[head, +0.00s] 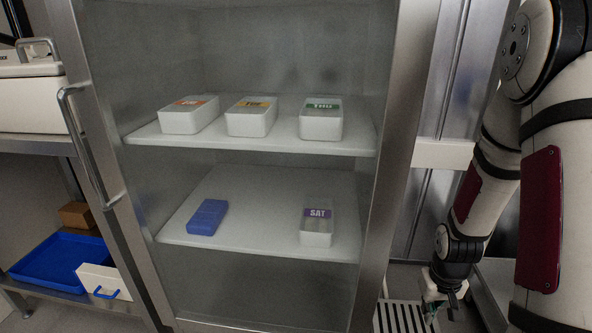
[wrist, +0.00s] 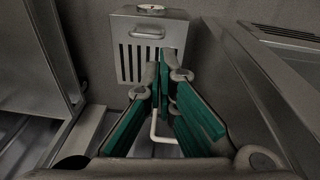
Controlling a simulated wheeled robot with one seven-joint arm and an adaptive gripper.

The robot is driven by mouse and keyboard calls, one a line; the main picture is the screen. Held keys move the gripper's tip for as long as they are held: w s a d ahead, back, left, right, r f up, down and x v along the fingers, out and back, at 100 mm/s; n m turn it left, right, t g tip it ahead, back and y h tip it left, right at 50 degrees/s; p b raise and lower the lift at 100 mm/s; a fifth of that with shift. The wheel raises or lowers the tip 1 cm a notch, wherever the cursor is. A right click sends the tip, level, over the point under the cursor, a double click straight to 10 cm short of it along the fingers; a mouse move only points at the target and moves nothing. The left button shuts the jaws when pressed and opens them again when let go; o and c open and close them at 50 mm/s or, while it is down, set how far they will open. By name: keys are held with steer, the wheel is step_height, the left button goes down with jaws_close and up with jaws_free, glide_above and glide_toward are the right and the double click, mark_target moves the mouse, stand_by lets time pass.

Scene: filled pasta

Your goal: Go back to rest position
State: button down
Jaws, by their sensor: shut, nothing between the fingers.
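My gripper (head: 441,303) hangs low at the right of the head view, to the right of the steel cabinet and apart from its shelves. The wrist view shows its green-padded fingers (wrist: 165,72) drawn together at the tips with nothing between them. My arm comes down along the right side of the head view, bent and clear of the cabinet.
The steel cabinet (head: 399,165) has an upper shelf (head: 290,139) with three labelled white boxes and a lower shelf (head: 262,232) with a blue block (head: 207,217) and a SAT box (head: 316,226). A slotted metal box (wrist: 148,32) stands beyond my fingers. A blue tray (head: 45,268) is at left.

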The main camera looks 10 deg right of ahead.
steer(key=s+a+r, duration=0.3)
steer(key=a+r, duration=0.3)
steer(key=r, duration=0.4)
steer(key=s+a+r, duration=0.4)
steer(key=a+r, duration=0.1)
steer(key=r, duration=0.5)
steer(key=s+a+r+n+y, duration=0.1)
steer(key=s+a+r, duration=0.3)
steer(key=s, duration=0.5)
steer(key=s+a+r+n, duration=0.1)
steer(key=s+a+r, duration=0.35)
steer(key=s, duration=0.35)
step_height(320, 180, up, 33)
steer(key=d+t+p, duration=0.1)
steer(key=t+p, duration=0.2)
steer(key=p, duration=2.8)
steer(key=shift+r, duration=0.2)
